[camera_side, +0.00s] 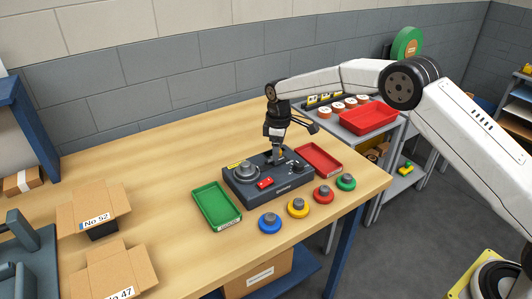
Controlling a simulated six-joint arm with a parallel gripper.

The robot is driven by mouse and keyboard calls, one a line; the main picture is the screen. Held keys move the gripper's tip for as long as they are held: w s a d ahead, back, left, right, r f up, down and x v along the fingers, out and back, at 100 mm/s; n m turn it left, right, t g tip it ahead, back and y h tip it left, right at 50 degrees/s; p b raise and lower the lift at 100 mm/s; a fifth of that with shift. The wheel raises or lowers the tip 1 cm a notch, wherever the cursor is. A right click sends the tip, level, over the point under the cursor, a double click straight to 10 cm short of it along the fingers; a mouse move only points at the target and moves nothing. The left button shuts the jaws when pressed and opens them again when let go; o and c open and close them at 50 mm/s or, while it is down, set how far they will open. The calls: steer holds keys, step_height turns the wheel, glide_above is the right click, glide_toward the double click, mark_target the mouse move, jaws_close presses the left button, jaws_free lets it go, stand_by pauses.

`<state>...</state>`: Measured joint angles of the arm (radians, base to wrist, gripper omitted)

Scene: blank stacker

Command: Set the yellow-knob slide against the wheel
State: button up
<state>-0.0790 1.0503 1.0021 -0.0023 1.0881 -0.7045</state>
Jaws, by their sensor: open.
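A dark stacker device (258,192) sits on the wooden table. It has a grey round wheel (245,169) on its left part and a red switch (265,183) at its front. My gripper (277,162) points down over the right part of the device, close to its top, with its jaws open. The yellow-knob slide cannot be made out clearly; the gripper covers part of that area. I cannot tell whether the fingers touch anything.
A green tray (196,202) lies left of the device and a red tray (337,168) right. Blue (269,222), yellow (298,207), red (323,194) and green (346,182) knobbed discs line the front. Open cardboard boxes (72,214) stand at left. The table's back left is clear.

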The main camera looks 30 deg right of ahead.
jaws_close()
stand_by(1.4)
